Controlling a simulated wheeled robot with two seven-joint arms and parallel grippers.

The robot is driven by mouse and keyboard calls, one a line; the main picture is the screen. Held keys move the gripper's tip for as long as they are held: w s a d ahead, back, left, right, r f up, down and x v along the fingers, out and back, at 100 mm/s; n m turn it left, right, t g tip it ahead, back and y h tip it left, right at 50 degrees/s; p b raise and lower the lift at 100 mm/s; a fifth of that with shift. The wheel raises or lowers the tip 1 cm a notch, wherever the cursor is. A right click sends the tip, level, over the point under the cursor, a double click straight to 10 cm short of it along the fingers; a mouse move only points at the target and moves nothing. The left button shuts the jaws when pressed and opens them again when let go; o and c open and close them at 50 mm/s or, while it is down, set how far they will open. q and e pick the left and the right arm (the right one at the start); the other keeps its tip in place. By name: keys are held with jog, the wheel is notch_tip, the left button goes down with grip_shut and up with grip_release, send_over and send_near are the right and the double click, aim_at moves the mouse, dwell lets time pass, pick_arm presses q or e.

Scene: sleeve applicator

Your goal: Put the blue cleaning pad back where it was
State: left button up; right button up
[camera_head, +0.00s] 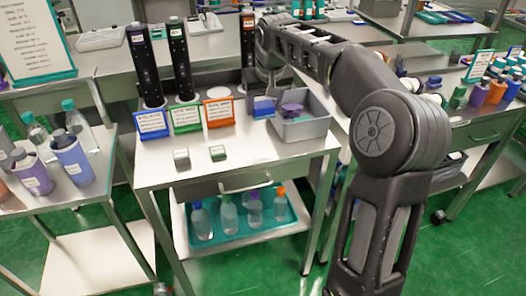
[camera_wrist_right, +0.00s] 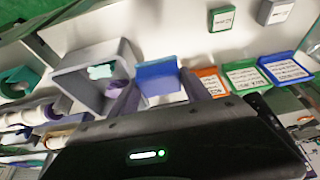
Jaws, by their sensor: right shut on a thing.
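The blue cleaning pad (camera_head: 263,108) is at the back of the white table, just left of the grey bin. My right gripper (camera_head: 262,92) reaches down from the back right and is shut on the blue pad. In the right wrist view the pad (camera_wrist_right: 157,78) sits between the two fingers (camera_wrist_right: 158,92). I cannot tell whether the pad touches the table top. My left gripper is not in view.
The grey bin (camera_head: 321,128) with a purple item (camera_head: 292,110) stands right of the pad. Blue (camera_head: 152,123), green (camera_head: 186,117) and orange (camera_head: 219,112) sign holders stand to its left. Two small blocks (camera_head: 181,158) (camera_head: 217,153) lie nearer the front. The table's front is mostly clear.

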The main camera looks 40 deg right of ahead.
send_over(261, 141)
jog(key=s, duration=0.1)
jog(key=shift+s+a+f, duration=0.1)
jog(key=shift+f, duration=1.45)
jog(key=shift+s+a+f, duration=0.1)
jog(key=shift+f, duration=1.4)
jog(key=shift+f+b, duration=0.3)
jog(key=shift+f, duration=1.55)
jog(key=shift+f, duration=0.1)
jog(key=shift+f, duration=0.15)
jog(key=o, duration=1.4)
